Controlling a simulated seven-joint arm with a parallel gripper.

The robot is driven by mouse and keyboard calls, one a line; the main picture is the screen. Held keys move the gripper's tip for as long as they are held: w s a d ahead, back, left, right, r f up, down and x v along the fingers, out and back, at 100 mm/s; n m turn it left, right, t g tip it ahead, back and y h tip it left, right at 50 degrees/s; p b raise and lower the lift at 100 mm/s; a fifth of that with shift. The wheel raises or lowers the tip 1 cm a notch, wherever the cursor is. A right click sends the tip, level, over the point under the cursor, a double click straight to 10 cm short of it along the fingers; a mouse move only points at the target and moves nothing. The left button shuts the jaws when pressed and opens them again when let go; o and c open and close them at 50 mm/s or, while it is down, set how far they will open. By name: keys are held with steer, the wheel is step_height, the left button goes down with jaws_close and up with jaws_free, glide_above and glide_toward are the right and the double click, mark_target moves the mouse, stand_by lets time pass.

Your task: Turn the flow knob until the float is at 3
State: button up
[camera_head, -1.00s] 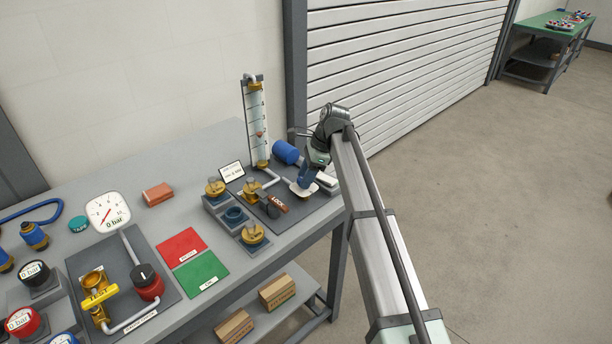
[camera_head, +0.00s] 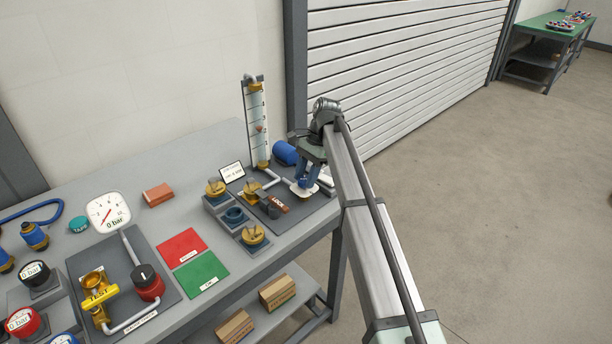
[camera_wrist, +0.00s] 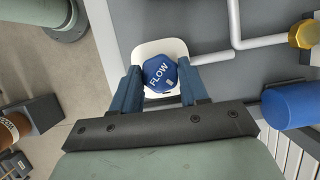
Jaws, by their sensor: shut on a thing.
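The blue FLOW knob (camera_wrist: 160,73) sits on a white plate (camera_wrist: 147,50) in the wrist view, its lettering slanted upward to the right. My gripper (camera_wrist: 161,78) is shut on the knob, with one blue finger on each side. In the head view my gripper (camera_head: 304,184) points down at the right end of the bench, and its fingers mostly hide the knob. The flow tube (camera_head: 256,110) stands upright behind it. The small reddish float (camera_head: 259,129) is around the middle of the tube. The scale numbers are too small to read surely.
A blue cylinder (camera_head: 284,152) lies close behind my gripper, and also shows in the wrist view (camera_wrist: 291,106). A LOCK tag (camera_head: 279,198), brass valves and grey pipe are to the left. The red mat (camera_head: 182,247) and green mat (camera_head: 201,272) are clear.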

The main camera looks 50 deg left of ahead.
stand_by(0.3)
steer(key=o, duration=1)
steer(key=shift+r, duration=0.1)
steer(key=v, duration=0.7)
steer(key=shift+w+r, duration=0.1)
steer(key=shift+r, duration=0.05)
